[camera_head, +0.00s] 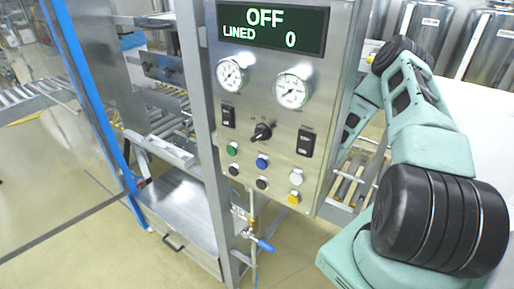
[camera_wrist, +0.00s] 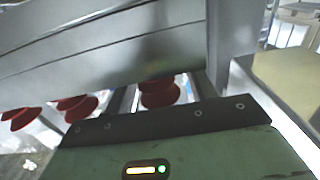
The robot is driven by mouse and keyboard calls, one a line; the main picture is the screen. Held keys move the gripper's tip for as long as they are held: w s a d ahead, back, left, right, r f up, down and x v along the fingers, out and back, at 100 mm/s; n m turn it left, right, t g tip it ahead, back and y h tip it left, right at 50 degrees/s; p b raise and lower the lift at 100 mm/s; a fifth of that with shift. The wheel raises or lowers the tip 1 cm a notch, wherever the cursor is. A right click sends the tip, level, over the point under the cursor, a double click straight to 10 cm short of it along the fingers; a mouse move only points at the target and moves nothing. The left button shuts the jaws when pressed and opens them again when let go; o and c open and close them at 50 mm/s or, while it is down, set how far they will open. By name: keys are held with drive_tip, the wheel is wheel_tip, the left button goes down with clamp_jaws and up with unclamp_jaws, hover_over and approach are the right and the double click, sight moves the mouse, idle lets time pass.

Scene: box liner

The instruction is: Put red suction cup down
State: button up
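Several red suction cups hang under a grey metal beam in the wrist view. One suction cup (camera_wrist: 160,92) is just beyond the middle of the dark front edge of my gripper (camera_wrist: 165,122). More suction cups (camera_wrist: 76,106) are farther left, the outermost at the left edge (camera_wrist: 22,117). My gripper's green body fills the bottom of the wrist view. Its fingers do not show clearly, so I cannot tell whether it is open, or holds or touches the middle cup. In the head view my gripper is hidden behind the control panel.
The control panel (camera_head: 270,110) stands close in front, its display reading "OFF" and "LINED 0". It has gauges, switches and buttons. A steel frame with a blue post (camera_head: 88,90) and a roller conveyor (camera_head: 30,97) are to the left. A blue-handled valve (camera_head: 264,245) sticks out below.

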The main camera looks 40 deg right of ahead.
drive_tip(key=shift+r, duration=0.25)
drive_tip(key=shift+s+d+r+p, duration=0.1)
drive_tip(key=shift+s+p, duration=0.1)
drive_tip(key=shift+p, duration=0.1)
drive_tip(key=b+v, duration=0.5)
drive_tip(key=v, duration=0.6)
drive_tip(key=shift+s, duration=0.35)
